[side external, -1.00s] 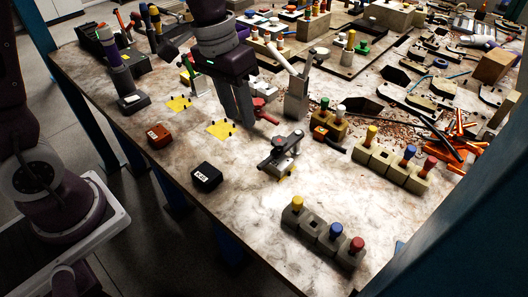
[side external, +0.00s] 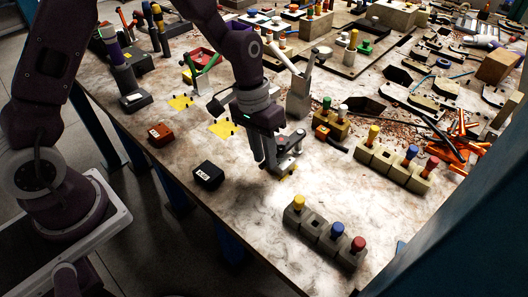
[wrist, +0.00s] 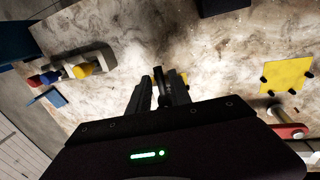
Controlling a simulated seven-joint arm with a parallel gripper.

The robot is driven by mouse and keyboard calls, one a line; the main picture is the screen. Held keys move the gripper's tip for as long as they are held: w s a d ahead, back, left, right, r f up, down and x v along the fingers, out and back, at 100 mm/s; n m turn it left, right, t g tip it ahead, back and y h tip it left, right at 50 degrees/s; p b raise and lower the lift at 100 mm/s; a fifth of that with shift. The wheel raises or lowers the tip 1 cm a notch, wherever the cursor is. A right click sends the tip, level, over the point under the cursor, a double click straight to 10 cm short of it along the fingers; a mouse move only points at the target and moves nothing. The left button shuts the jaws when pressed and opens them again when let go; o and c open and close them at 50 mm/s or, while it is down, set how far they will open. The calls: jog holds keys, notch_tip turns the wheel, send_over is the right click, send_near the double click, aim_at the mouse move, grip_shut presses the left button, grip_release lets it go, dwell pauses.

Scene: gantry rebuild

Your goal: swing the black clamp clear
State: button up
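The black clamp (side external: 291,146) stands on the table near its front edge, its dark arm over a light base with a bit of yellow. My gripper (side external: 265,162) points down at the clamp's left side in the side view and hides part of it. In the wrist view my gripper's two fingers (wrist: 159,88) are apart, with a dark part of the clamp (wrist: 162,80) showing between them. I cannot tell whether the fingers press on it.
A black box (side external: 208,175) and a brown-red box (side external: 160,135) lie left of the clamp. A grey block with coloured pegs (side external: 328,235) stands in front, and another pegged block (side external: 395,165) to the right. A yellow pad (side external: 226,128) lies behind left. Bare table lies between.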

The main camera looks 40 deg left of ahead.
grip_shut()
dwell(1.2)
